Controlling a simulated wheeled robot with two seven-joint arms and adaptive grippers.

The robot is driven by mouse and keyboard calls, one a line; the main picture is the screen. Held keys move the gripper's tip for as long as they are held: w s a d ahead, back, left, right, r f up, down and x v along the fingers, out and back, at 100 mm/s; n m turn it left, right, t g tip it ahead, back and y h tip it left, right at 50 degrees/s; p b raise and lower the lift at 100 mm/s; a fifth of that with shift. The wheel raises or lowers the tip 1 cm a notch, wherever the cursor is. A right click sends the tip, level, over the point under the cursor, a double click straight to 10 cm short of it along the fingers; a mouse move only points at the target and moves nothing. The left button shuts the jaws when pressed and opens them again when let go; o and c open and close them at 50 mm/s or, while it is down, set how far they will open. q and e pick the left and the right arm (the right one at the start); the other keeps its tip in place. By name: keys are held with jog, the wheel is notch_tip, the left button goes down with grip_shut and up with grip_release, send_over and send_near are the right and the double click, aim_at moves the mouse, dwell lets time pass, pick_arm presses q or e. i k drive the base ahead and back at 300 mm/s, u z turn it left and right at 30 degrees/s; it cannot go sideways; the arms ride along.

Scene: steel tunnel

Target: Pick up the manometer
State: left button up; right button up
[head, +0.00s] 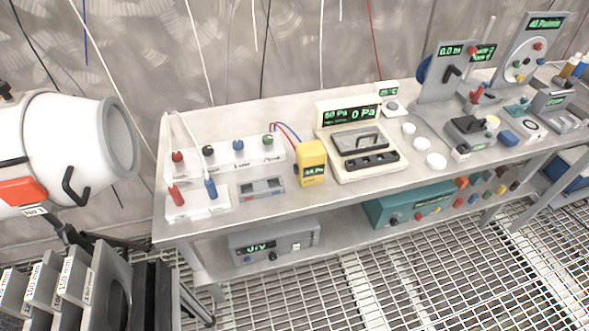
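A yellow handheld meter (312,165) with a small green display stands upright on the steel bench, and it looks like the manometer. A red and a blue tube run to its top from the white valve block (225,158) on its left. Its display is too small to read surely. A larger cream instrument (358,140) close on its right also shows Pa readings, so I cannot be fully sure which one is meant. Neither of my grippers is in the head view, and nothing covers the yellow meter's front.
The bench (225,228) also bears a small grey box (262,190) left of the meter, white discs and more instruments at right. Below are a grey unit (272,243) and a teal unit (395,210). A white fan-like drum (70,148) stands at left. Grating floor in front is open.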

aim_at(310, 156)
jog(key=u, duration=0.05)
jog(key=k, duration=0.55)
jog(key=z, duration=0.9)
jog(key=i, duration=1.1)
jog(key=u, duration=0.55)
jog(key=i, duration=0.65)
jog(key=u, duration=0.8)
